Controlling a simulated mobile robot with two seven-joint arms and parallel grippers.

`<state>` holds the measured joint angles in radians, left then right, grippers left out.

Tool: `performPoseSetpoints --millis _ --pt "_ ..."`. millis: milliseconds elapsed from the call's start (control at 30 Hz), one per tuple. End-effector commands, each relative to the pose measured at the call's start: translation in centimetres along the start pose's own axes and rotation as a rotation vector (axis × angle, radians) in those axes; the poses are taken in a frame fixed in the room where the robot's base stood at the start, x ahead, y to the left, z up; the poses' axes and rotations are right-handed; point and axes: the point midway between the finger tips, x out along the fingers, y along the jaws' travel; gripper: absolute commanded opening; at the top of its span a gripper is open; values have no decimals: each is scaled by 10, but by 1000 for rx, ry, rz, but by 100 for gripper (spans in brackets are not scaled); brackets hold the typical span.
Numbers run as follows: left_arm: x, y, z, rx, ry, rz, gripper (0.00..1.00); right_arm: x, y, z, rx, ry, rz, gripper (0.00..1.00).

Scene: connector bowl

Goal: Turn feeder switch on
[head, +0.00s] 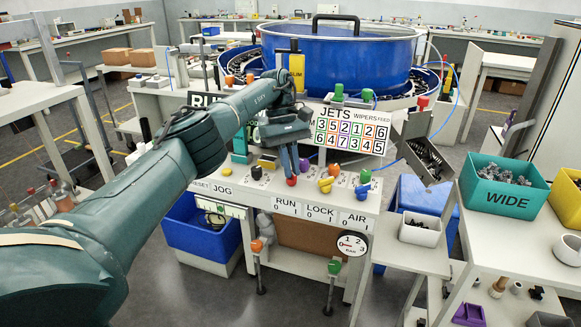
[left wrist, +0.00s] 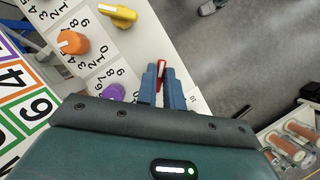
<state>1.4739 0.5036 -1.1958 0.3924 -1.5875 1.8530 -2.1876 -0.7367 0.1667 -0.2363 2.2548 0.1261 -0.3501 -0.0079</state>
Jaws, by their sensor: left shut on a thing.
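My left gripper (head: 289,171) reaches down over the front control panel (head: 268,188) of the machine. Its fingers (left wrist: 161,88) are shut on a red switch (head: 291,182), whose red and white lever (left wrist: 162,67) shows between the tips in the left wrist view. The panel carries labels RUN, LOCK and AIR (head: 357,220) along its front edge. No label reading feeder is legible at the gripped switch, and the fingers hide part of it. My right gripper is not in view.
Close by on the panel are a purple knob (left wrist: 115,92), an orange knob (left wrist: 73,43) and a yellow knob (left wrist: 118,15). A numbered JETS board (head: 350,130) stands behind. The large blue bowl (head: 340,50) is at the back. A teal WIDE bin (head: 505,200) stands right.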

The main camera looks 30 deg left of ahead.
Motion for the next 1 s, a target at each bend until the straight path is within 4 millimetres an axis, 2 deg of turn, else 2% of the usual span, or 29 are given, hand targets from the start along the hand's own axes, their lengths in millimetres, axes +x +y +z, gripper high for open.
performPoseSetpoints --millis 567,600,833,1000 --pt "-1 0 0 30 4 -11 0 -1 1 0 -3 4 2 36" --pt "-1 0 0 29 5 -11 11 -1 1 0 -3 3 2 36" --pt "-1 0 0 28 3 -12 30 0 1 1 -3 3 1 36" --pt "0 0 0 28 2 -12 31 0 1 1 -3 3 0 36"
